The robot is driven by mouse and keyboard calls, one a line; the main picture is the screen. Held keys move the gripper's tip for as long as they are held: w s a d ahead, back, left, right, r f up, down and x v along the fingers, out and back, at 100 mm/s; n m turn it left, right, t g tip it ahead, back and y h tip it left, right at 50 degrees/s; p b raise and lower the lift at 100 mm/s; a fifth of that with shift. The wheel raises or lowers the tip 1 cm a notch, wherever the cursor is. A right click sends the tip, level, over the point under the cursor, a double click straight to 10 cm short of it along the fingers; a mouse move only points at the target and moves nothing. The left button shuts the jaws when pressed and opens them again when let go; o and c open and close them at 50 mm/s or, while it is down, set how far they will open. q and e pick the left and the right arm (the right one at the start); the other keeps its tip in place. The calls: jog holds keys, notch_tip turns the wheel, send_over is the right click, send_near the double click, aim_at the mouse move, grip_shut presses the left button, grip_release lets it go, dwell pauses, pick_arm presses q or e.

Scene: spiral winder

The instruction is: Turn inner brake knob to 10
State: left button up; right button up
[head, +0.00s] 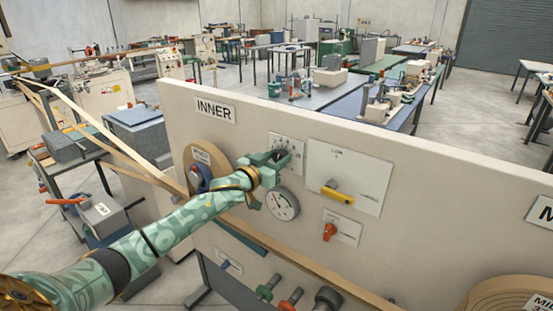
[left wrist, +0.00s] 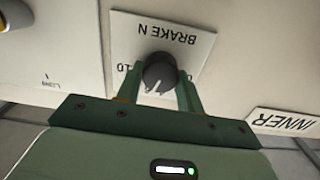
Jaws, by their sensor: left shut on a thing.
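The inner brake knob (left wrist: 160,74) is dark grey and round with a white pointer line, on a white plate (left wrist: 190,38) marked "BRAKE N" that appears upside down in the left wrist view. My left gripper (left wrist: 162,88) has one finger on each side of the knob and is shut on it. In the head view my left gripper (head: 268,170) covers the knob and part of its plate (head: 288,146). The pointer's exact reading is hard to make out. My right gripper is not in view.
The cream panel bears the "INNER" label (head: 215,110), a round gauge (head: 283,204) just below my gripper, a yellow lever (head: 338,196) and a red knob (head: 329,231) to the right. A tan strip roll (head: 215,150) sits left of the gripper.

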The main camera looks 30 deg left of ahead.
pick_arm(q)
jog(key=shift+m+p, duration=0.45)
jog(key=shift+m, duration=0.35)
jog(key=m+p, duration=0.1)
jog(key=m, duration=0.2)
jog(key=shift+d+m, duration=0.1)
jog(key=shift+m, duration=0.2)
jog(key=m+p, duration=0.1)
jog(key=m, duration=0.2)
jog(key=shift+f+m, duration=0.15)
jog(key=shift+m, duration=1.55)
jog(key=o, duration=1)
jog(key=shift+d, duration=0.1)
